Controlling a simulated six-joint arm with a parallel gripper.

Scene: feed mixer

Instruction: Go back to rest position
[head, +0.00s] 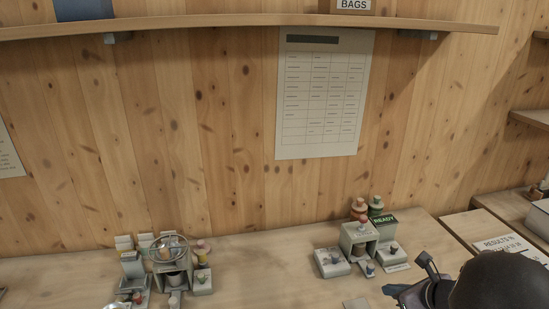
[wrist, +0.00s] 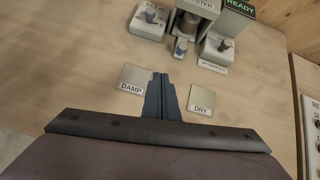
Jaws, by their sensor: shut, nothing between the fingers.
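My gripper (wrist: 161,80) is in the middle of the wrist view, its two dark fingers together with nothing between them. It is above the bench, between a square plate labelled DAMP (wrist: 134,78) on the left and a square plate labelled DRY (wrist: 201,99) on the right. In the head view, my gripper (head: 393,290) is at the lower right, partly cut off by the bottom edge. A dark rounded part of my arm covers the bench beside it.
A tester station (head: 360,236) with a green READY sign (head: 383,220) stands behind my gripper. A second group of small devices with a round ring (head: 169,247) is at left. A results board (head: 505,244) lies at right. The bench (head: 262,270) between the stations is clear.

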